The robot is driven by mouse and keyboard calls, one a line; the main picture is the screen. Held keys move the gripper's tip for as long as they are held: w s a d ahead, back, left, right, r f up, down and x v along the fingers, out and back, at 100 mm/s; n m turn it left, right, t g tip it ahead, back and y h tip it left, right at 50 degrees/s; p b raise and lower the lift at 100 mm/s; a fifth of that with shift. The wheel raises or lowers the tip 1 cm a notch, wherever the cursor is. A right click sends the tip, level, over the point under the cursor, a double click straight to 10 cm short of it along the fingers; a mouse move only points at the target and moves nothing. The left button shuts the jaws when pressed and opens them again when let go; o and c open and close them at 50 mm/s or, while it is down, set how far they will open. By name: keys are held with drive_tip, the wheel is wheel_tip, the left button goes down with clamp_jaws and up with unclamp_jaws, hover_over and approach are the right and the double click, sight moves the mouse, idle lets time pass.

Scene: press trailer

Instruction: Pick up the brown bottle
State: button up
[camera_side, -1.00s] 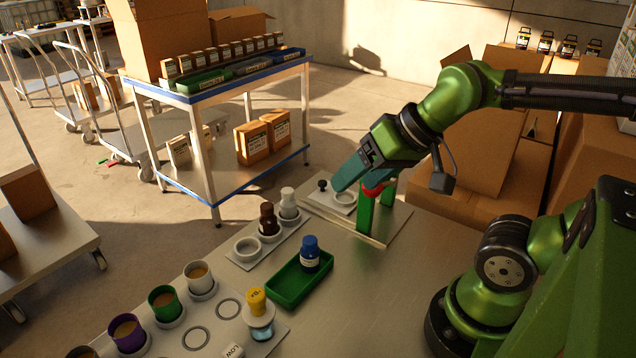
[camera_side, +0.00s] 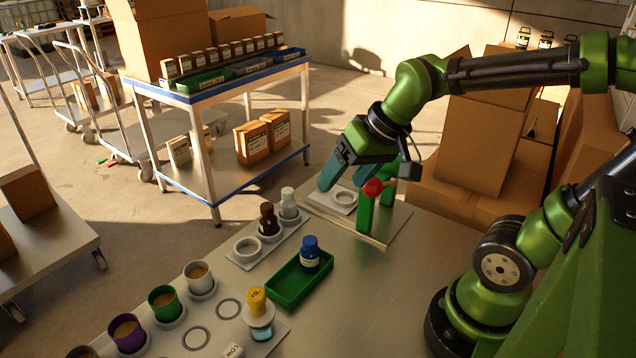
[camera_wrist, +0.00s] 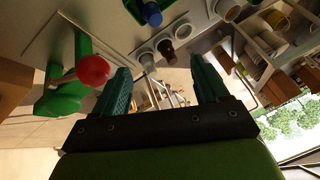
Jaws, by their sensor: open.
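The brown bottle (camera_side: 268,220) stands upright in the middle seat of a grey holder plate (camera_side: 241,262), between a white bottle (camera_side: 289,204) and an empty ring. In the wrist view the brown bottle (camera_wrist: 167,50) shows beyond and between my fingers, beside the white bottle (camera_wrist: 147,62). My gripper (camera_side: 340,180) is open and empty, above the far end of the table, to the right of the brown bottle and higher, near the green press. Its teal fingers also show spread apart in the wrist view (camera_wrist: 160,85).
The green press with a red ball knob (camera_side: 373,187) stands close beside my gripper. A green tray (camera_side: 290,292) holds a blue-capped bottle (camera_side: 310,252). A yellow-capped bottle (camera_side: 258,310) and several cups stand nearer. The table right of the tray is clear.

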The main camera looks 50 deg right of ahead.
drive_tip(key=w+d+f+n+g, duration=0.2)
drive_tip(key=w+f+n, duration=0.25)
drive_tip(key=w, duration=0.75)
drive_tip(key=n, duration=0.5)
approach(264, 216)
drive_tip(key=shift+y, duration=0.3)
drive_tip(key=w+f, duration=0.1)
drive_tip(key=f, duration=0.1)
drive_tip(key=w+f, duration=0.1)
drive_tip(key=f, duration=0.2)
drive_tip(key=shift+w+d+f, duration=0.2)
drive_tip(key=shift+w+f, duration=0.15)
drive_tip(key=shift+w, duration=0.05)
drive_tip(key=x, duration=0.5)
drive_tip(key=shift+s+d+f, duration=0.1)
drive_tip(key=shift+s+f, duration=0.1)
drive_tip(key=c, duration=1.1)
